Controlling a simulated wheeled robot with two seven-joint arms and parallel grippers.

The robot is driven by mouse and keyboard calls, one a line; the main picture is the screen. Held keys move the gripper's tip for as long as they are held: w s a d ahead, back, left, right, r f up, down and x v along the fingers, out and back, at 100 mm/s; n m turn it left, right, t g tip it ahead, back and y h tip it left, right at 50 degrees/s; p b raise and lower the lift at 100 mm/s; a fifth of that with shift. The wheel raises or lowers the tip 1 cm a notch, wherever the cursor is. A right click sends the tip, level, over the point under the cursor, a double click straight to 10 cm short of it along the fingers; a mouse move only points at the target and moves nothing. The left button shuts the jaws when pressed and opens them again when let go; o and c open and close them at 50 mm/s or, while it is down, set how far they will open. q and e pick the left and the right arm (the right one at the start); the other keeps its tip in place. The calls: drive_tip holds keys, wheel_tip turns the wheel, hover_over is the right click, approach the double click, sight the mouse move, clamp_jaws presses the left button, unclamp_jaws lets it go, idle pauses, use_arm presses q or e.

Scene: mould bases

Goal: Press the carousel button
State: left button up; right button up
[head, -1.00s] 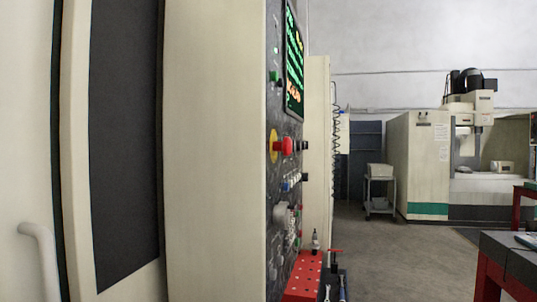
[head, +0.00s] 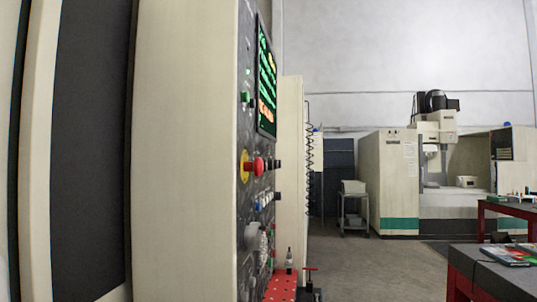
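A machine control panel (head: 249,218) shows at a steep angle on the right side of a large cream cabinet (head: 185,150). It has a dark screen (head: 266,85) with green and orange text, a green button (head: 245,97), a red emergency knob (head: 257,166) on a yellow ring, and a row of small white and blue buttons (head: 264,201). More knobs sit lower down. I cannot tell which one is the carousel button, as the labels are too small at this angle. Neither of my grippers is in view.
A red perforated tray (head: 281,287) with a small bottle (head: 289,262) sits below the panel. A dark-topped red bench (head: 492,275) stands at the lower right. A cart (head: 354,210) and another machine (head: 395,180) are farther back. The grey floor (head: 365,265) between is clear.

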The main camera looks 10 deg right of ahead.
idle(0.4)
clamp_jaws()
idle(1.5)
